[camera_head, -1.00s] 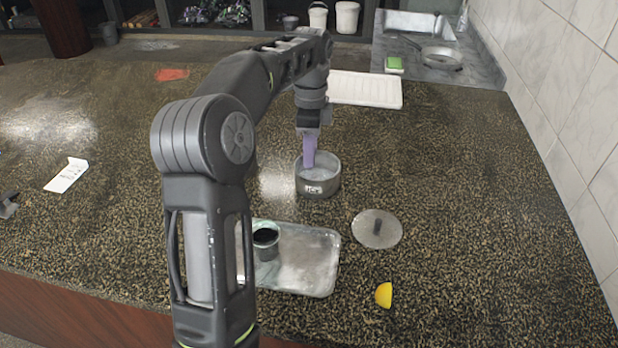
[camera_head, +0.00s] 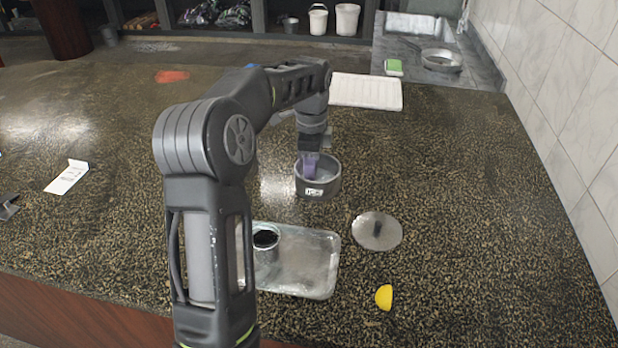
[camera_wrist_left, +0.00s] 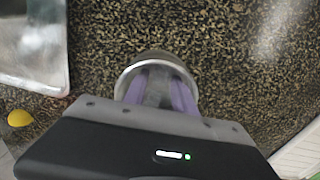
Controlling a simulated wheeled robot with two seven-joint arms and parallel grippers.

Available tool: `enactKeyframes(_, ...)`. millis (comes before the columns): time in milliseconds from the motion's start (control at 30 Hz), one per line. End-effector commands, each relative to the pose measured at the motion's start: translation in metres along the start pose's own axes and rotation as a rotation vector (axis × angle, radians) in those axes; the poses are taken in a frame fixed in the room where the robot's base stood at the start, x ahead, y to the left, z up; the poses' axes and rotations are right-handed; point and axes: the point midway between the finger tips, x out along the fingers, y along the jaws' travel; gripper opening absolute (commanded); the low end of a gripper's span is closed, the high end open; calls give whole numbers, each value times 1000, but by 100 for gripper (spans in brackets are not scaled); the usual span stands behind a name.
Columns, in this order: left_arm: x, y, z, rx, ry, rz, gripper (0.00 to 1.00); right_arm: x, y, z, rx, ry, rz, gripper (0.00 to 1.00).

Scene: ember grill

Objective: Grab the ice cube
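A small round metal pot (camera_head: 318,188) with a pale label stands open on the speckled counter; its rim also shows in the wrist view (camera_wrist_left: 122,84). My left gripper (camera_head: 308,172) points down into it, with its purple fingertips below the rim. In the left wrist view the two purple fingers (camera_wrist_left: 159,94) are spread apart inside the pot. A greyish, blurred patch lies between them; I cannot tell whether it is the ice cube or the pot's inside. No ice cube is clearly visible. My right gripper is not in view.
A metal tray (camera_head: 305,284) holding a small cup (camera_head: 266,242) lies nearer. A round lid with a knob (camera_head: 377,231) and a yellow piece (camera_head: 384,296) lie right of it. A white ribbed tray (camera_head: 365,91) is behind the pot. The counter's right side is clear.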

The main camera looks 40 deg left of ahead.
Motion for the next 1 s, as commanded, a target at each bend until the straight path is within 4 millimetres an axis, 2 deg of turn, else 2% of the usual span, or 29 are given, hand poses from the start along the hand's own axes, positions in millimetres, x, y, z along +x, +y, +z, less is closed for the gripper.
enactKeyframes(167, 0, 0, 0, 0, 0, 0, 30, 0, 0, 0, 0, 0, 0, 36)
enactKeyframes(533, 0, 0, 0, 0, 0, 0, 0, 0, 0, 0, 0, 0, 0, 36)
enactKeyframes(1000, -1, 0, 0, 0, 0, 0, 0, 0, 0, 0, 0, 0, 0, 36)
